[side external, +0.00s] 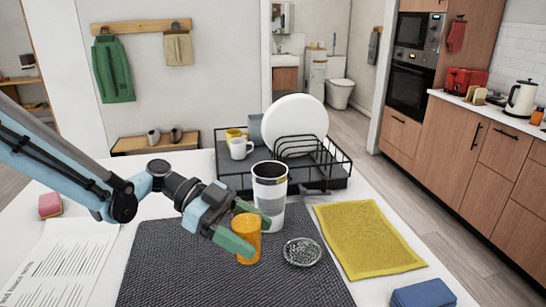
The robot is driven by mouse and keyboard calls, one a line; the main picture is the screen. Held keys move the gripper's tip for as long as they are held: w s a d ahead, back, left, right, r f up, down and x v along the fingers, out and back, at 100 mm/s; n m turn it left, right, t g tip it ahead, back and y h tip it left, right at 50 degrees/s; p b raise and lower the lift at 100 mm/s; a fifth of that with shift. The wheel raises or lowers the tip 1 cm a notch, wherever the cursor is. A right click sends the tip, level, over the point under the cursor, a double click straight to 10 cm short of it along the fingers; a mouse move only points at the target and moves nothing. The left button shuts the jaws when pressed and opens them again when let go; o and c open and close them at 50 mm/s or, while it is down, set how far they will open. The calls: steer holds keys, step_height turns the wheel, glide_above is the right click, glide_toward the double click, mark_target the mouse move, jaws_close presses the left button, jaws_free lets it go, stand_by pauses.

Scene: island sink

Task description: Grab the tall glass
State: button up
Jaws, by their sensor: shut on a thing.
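My gripper (250,231) reaches in from the left, low over the dark mat. Its two green-tipped fingers are on either side of a small translucent orange glass (248,231), and it is shut on that glass. A tall white and grey tumbler (270,186) stands upright just behind the orange glass, at the mat's back edge. It has an open dark top and is the tallest drinking vessel here. One finger covers part of its lower front. Whether the finger touches the tumbler, and whether the orange glass is lifted, I cannot tell.
A black dish rack (343,160) behind holds a white plate (295,122) and mugs (240,148). A small patterned glass dish (302,252) sits right of my gripper. A yellow cloth (368,240), blue cloth (423,293) and pink sponge (50,205) lie around the dark mat (170,265).

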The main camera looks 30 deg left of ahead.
steer(key=shift+s+d+r, duration=1.45)
steer(key=shift+s+d, duration=0.25)
